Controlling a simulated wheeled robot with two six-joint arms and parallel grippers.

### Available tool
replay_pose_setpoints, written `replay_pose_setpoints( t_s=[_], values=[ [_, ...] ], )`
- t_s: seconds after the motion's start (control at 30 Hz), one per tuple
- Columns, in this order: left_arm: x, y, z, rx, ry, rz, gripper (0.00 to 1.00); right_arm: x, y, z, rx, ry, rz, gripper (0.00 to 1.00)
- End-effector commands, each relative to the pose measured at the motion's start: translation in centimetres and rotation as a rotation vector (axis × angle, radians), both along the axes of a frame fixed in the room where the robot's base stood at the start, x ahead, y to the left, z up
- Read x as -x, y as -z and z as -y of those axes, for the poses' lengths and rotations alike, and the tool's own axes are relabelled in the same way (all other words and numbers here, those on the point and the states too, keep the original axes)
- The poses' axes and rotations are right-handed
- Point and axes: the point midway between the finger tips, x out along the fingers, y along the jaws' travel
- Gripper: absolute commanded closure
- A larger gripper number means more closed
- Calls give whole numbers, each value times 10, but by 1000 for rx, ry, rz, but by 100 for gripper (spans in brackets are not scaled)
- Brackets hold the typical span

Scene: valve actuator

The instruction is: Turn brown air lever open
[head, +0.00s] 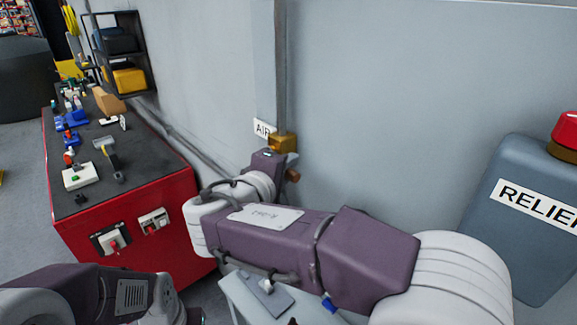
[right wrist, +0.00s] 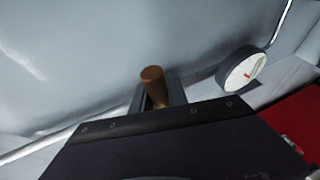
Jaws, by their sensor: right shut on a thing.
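The brown air lever (head: 293,175) shows as a brown end beside my right gripper, at the wall under the AIR sign (head: 263,128). A brass-brown valve body (head: 284,142) sits just above it on a vertical pipe. In the right wrist view the lever's rounded brown handle (right wrist: 152,80) stands between the two grey fingers. My right gripper (right wrist: 157,95) is shut on it. The gripper's body hides the lower part of the handle. My left forearm shows at the lower left of the head view, but its fingertips are not visible.
A red workbench (head: 150,195) with a dark top and several tools stands at the left. A blue-grey box (head: 530,225) labelled RELIEF with a red button stands at the right. A round white gauge (right wrist: 243,71) shows beside the lever in the wrist view.

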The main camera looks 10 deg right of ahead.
Motion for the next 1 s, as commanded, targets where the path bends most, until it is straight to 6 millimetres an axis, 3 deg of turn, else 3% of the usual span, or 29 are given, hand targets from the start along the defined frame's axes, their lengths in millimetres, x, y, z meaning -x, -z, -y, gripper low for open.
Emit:
replay_pose_setpoints(
  t_s=[1.0],
  values=[
    [0, -7, 0, 0, 0, 0, 46, 0, -4, 1, 14, 3, -19, 100]
  ],
)
